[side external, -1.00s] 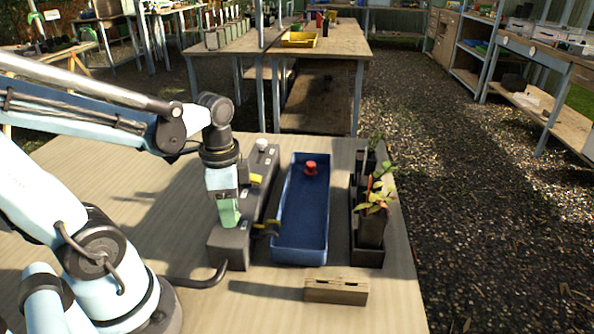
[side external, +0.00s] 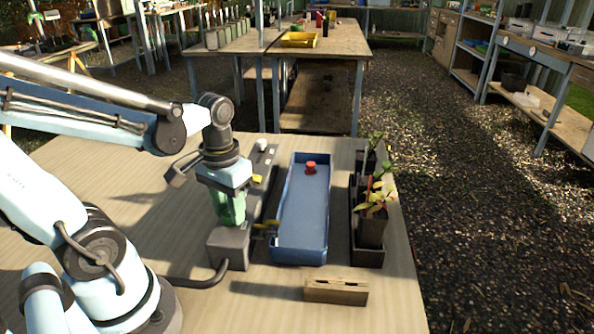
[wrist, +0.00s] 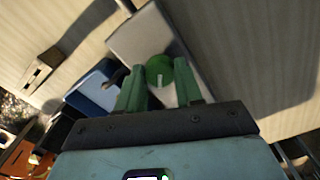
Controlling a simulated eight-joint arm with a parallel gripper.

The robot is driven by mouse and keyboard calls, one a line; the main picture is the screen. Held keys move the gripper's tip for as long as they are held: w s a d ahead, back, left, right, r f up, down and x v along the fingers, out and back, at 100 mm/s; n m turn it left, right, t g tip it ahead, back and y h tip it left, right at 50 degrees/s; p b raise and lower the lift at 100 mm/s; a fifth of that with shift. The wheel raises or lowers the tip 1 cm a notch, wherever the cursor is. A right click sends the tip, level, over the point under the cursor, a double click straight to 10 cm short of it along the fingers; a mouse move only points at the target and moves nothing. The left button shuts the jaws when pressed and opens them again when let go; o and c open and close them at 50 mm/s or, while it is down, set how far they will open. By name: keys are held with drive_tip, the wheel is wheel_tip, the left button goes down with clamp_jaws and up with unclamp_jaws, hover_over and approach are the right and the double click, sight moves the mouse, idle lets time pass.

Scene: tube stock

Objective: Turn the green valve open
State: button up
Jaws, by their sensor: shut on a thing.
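The green valve (wrist: 159,70) is a round knob with a pale mark, on top of the grey block (wrist: 138,36) at the near end of a long grey unit. My gripper (wrist: 160,84) is shut on the knob, one green finger on each side. In the side view my gripper (side external: 231,212) points down at the near block (side external: 229,246) and hides most of the knob.
A black tray (side external: 366,257) of potted seedlings (side external: 372,195) stands right of the trough. A slotted wooden block (side external: 336,290) lies in front. A dark hose (side external: 195,283) runs left from the grey block. The table's front middle is mostly clear.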

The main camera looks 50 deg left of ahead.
drive_tip(key=n, duration=0.7)
idle(0.7)
drive_tip(key=o, duration=1)
drive_tip(key=shift+o, duration=0.2)
wheel_tip(320, 180, up, 12)
drive_tip(key=w+d+f+m+t, duration=0.5)
drive_tip(key=w+f+m+t, duration=0.1)
drive_tip(key=m, duration=0.5)
drive_tip(key=shift+w+d+f+t, duration=0.2)
drive_tip(key=shift+d+f+t, duration=0.1)
drive_tip(key=shift+t, duration=0.3)
